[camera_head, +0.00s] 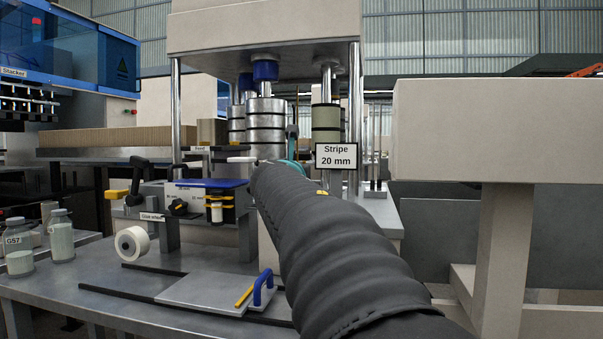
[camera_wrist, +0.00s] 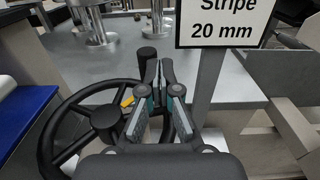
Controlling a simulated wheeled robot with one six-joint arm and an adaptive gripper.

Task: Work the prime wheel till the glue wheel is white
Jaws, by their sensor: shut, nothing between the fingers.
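A black spoked handwheel (camera_wrist: 47,150) fills the lower left of the wrist view, with a yellow mark near its hub. Its upright black handle knob (camera_wrist: 148,55) stands just beyond my fingertips. My gripper (camera_wrist: 159,64) is shut and empty over the wheel's right side; I cannot tell whether it touches the knob. In the head view my dark arm hides the handwheel. A pale white roll (camera_head: 132,244) with a grey core sits below a small label (camera_head: 152,217) that seems to read "Glue wheel". I cannot be sure that the roll is that wheel.
A "Stripe 20 mm" sign (camera_wrist: 222,22) stands on a post close right of my gripper. A grey plate with a blue handle (camera_head: 263,290) lies at the front of the bench. Glass jars (camera_head: 61,237) stand at left. A large beige beam (camera_head: 495,130) is at right.

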